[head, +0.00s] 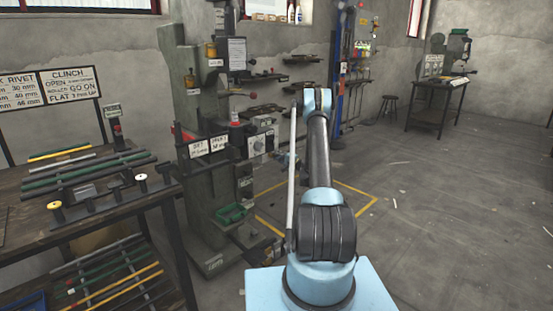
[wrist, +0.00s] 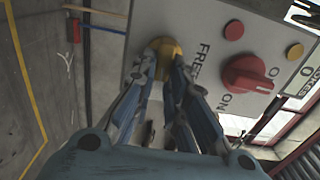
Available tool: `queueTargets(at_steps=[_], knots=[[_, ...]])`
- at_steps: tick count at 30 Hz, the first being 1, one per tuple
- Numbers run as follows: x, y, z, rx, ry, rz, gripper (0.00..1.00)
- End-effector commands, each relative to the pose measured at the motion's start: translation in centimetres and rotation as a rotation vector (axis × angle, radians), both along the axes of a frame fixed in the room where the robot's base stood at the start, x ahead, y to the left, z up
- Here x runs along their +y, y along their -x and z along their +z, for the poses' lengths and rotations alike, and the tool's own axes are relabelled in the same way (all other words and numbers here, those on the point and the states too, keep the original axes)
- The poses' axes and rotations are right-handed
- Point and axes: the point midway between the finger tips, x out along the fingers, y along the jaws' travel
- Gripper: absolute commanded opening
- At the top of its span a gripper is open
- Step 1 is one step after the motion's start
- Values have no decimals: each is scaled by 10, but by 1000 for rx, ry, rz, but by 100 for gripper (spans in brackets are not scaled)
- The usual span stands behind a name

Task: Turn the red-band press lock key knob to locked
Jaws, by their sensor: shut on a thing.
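In the wrist view, my gripper (wrist: 166,62) is shut on a yellow knob (wrist: 166,45), one finger on each side. The knob sits on a light grey control panel (wrist: 205,20), beside the word FREE. The fingers hide part of the knob, so its exact turn cannot be read. My gripper is hidden behind my arm there.
A red rotary knob (wrist: 250,75) and a red button (wrist: 234,30) sit on the same panel, close to my gripper. A rack table (head: 100,200) with rods stands at left. Open floor (head: 450,210) lies to the right of my arm.

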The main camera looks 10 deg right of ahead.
Motion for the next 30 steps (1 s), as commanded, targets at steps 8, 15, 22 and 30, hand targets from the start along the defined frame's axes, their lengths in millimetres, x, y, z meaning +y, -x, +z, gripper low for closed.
queueTargets(at_steps=[8, 15, 22, 30], knots=[[-5, 0, -2, 14, -14, -7, 0], [-4, 0, -2, 14, -14, -7, 0], [-3, 0, -2, 13, -14, -4, 33], [-3, 2, -1, 12, -15, -2, 33]])
